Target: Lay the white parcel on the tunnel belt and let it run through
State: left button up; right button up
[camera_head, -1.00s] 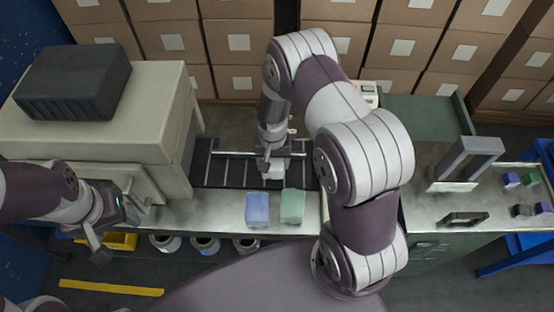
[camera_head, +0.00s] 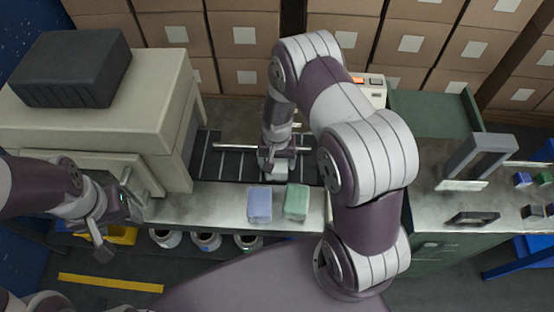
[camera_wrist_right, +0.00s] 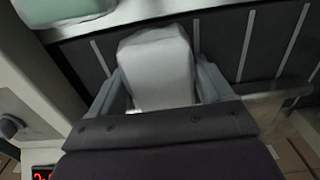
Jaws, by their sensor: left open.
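The white parcel (camera_head: 279,174) is low over the dark tunnel belt (camera_head: 230,168), right of the tunnel mouth. I cannot tell whether it touches the belt. My right gripper (camera_head: 279,163) comes down on it from above. In the right wrist view the white parcel (camera_wrist_right: 157,68) sits between the two grey fingers of my right gripper (camera_wrist_right: 160,85), which appear shut on it. The beige tunnel housing (camera_head: 140,120) hides the belt's left part. My left gripper (camera_head: 115,235) is open and empty at the counter's front left, away from the parcel.
A blue parcel (camera_head: 259,205) and a green parcel (camera_head: 296,202) lie on the metal counter in front of the belt. A metal bar crosses above the belt. A panel with an orange button (camera_head: 358,81) stands behind my right arm. Cartons line the back.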

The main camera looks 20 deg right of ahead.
aim_at(277, 160)
jog(key=shift+o, duration=0.9)
notch_tip(277, 160, up, 13)
jog(key=b, duration=0.1)
jog(key=shift+f, duration=0.15)
dwell(6.3)
